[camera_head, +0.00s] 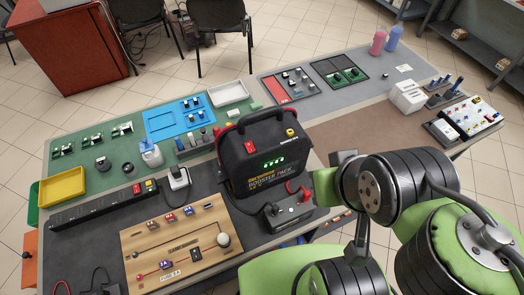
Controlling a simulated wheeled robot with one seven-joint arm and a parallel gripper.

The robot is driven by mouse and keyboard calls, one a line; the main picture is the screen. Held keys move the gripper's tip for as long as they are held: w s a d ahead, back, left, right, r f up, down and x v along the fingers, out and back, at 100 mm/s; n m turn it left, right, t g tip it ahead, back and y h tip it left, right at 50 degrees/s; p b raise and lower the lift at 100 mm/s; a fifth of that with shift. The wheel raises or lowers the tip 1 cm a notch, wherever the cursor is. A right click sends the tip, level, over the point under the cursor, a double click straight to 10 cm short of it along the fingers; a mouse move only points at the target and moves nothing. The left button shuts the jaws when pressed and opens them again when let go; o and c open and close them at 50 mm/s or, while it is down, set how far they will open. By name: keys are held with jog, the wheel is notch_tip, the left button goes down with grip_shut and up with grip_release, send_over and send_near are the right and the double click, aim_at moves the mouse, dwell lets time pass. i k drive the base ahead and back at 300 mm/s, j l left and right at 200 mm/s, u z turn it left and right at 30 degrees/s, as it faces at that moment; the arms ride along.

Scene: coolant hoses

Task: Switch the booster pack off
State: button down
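The booster pack (264,159) is a black box with a carrying handle, standing upright on the dark mat near the middle of the view. Its front carries a lit green display (273,163), a red switch or button (250,147) at the upper left and a yellow part (291,132) at the upper right. Red and black leads run at its sides. My arm comes in from the lower right, close to the pack's right side. A dark part that looks like my gripper (344,157) shows beside the pack. Its fingers are hidden or unclear.
A grey battery-like block (291,213) with a red clamp stands in front of the pack. A wooden board (175,242) and a black power strip (103,204) with red and yellow switches lie left. A white tray (229,92) and bottle (151,153) stand behind left.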

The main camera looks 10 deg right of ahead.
aim_at(251, 148)
jog(key=j+u, duration=0.2)
jog(key=u, duration=0.15)
jog(key=j+u, duration=0.35)
jog(key=i+u, duration=0.15)
jog(key=u, duration=0.2)
